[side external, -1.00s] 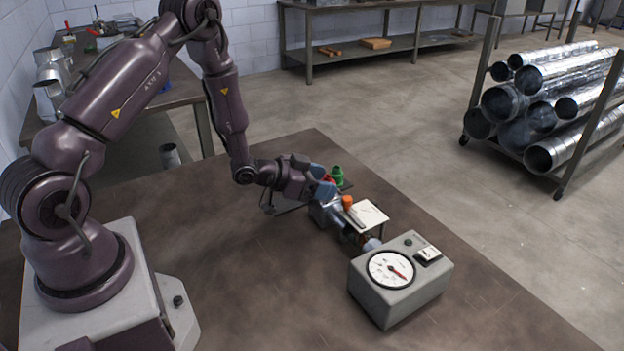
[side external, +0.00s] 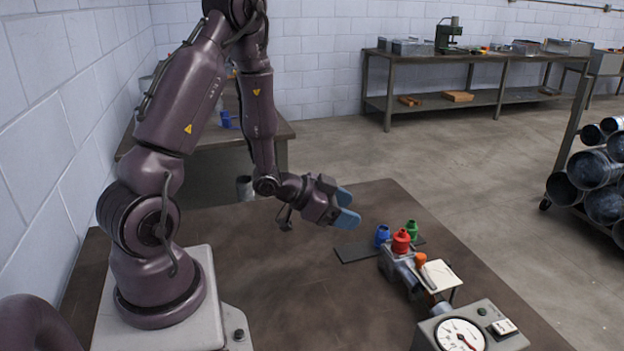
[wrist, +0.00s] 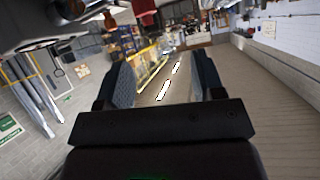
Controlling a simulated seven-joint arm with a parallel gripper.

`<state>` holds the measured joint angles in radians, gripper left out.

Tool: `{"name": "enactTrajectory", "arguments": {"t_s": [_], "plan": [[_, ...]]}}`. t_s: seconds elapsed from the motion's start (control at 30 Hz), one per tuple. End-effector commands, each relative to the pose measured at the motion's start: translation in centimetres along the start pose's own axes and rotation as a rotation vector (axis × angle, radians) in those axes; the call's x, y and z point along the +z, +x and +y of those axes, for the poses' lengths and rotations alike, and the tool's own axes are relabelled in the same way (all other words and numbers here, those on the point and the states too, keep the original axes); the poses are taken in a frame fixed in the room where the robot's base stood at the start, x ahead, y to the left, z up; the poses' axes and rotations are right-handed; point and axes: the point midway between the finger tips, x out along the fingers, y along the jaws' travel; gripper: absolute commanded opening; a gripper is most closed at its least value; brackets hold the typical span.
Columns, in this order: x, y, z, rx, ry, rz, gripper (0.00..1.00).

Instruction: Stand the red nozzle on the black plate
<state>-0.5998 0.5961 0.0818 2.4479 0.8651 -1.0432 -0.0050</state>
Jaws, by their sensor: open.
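The red nozzle (side external: 401,241) is upright in the side view, at the top of a grey metal fitting (side external: 394,264); I cannot tell exactly what its base rests on. The black plate (side external: 358,252) lies flat on the table to its left and behind it. A blue nozzle (side external: 382,235) and a green nozzle (side external: 412,231) stand near the plate's right part. My gripper (side external: 347,207) is open and empty, above and left of the nozzles, apart from them. The wrist view shows its two spread fingers (wrist: 160,72) with nothing recognisable held between them.
An orange piece (side external: 420,260) and a white card (side external: 440,275) are by the fitting. A grey gauge box (side external: 480,328) stands at the front right. The brown table (side external: 290,290) is clear to the left and front. Benches and a pipe rack stand beyond.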

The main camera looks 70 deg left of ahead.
Motion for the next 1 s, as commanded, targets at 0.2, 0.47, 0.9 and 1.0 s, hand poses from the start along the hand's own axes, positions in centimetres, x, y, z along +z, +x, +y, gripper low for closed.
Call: {"name": "enactTrajectory", "arguments": {"t_s": [0.2, 0.47, 0.9, 1.0], "plan": [[-7.3, -2.2, -0.8, -0.186, 0.090, -0.194, 0.62], [-13.3, -9.6, 3.7, -0.279, -0.033, -0.378, 0.62], [-13.8, -20.5, 13.7, -0.073, -0.209, -0.579, 0.67], [-13.7, -20.8, 14.0, -0.064, -0.213, -0.589, 0.67]]}}
